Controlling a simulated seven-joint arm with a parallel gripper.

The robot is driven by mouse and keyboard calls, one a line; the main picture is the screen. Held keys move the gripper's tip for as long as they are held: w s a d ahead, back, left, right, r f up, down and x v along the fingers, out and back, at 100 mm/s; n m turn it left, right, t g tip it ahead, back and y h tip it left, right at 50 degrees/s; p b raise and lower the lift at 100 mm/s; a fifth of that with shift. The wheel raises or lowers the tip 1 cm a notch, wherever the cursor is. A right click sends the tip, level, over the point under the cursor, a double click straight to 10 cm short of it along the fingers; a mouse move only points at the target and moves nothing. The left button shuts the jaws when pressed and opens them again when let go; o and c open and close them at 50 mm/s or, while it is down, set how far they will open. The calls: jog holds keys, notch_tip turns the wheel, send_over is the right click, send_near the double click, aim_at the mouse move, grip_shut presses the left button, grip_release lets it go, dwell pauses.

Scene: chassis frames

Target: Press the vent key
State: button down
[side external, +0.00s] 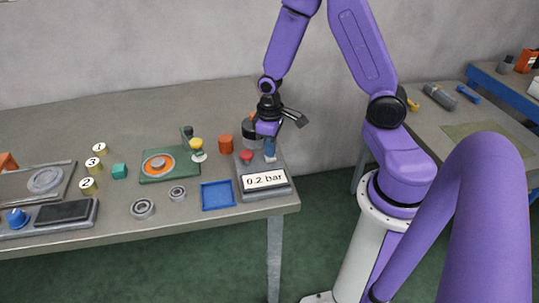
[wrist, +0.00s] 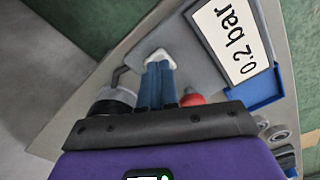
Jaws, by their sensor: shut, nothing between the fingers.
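A grey pressure unit (side external: 254,170) stands near the table's right front corner, with a display (side external: 264,181) reading "0.2 bar". The display also shows in the wrist view (wrist: 234,38). A red round key (side external: 246,156) sits on the unit; in the wrist view it (wrist: 192,98) is partly hidden beside my fingers. My gripper (side external: 270,155) points down over the unit, right of the red key. In the wrist view its blue fingers (wrist: 160,64) are together and empty. A white piece shows at the fingertips; I cannot tell whether it is a key or touched. No vent label is readable.
A dark round part (side external: 252,132) stands behind the red key, close to my gripper; it also shows in the wrist view (wrist: 114,102). Bearings and small parts lie farther left.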

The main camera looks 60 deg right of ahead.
jog(key=shift+f, duration=0.45)
jog(key=shift+r, duration=1.1)
jog(key=shift+r, duration=2.5)
jog(key=s+a+r+n, duration=0.4)
jog(key=s+a, duration=0.1)
jog(key=s, duration=0.4)
jog(key=s+a+r+n, duration=0.4)
jog(key=s+a+n, duration=0.1)
jog(key=s, duration=0.4)
jog(key=shift+s+a+r+n, duration=0.3)
jog(key=shift+a+r, duration=0.1)
